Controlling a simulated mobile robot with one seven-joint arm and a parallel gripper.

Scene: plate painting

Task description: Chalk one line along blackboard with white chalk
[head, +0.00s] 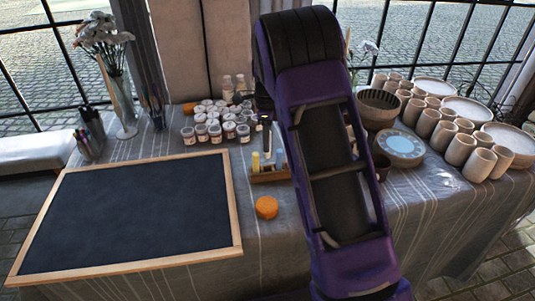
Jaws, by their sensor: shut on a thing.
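The blackboard (130,213), a dark slate in a light wooden frame, lies flat on the cloth-covered table at the left and shows no line on it. A small wooden chalk holder (270,176) stands right of its far right corner, with a yellow chalk (255,161) and a blue chalk (280,158) upright in it. My gripper (266,132) shows only as a narrow dark part above the holder, pointing down. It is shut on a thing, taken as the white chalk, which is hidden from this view. My purple arm covers much of the centre.
A round orange sponge (266,207) lies right of the blackboard. Several paint jars (215,128) stand behind it, with a pen cup (91,145) and a flower vase (123,110) at the left. Bowls, cups (461,149) and a blue-patterned plate stack (399,145) fill the right.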

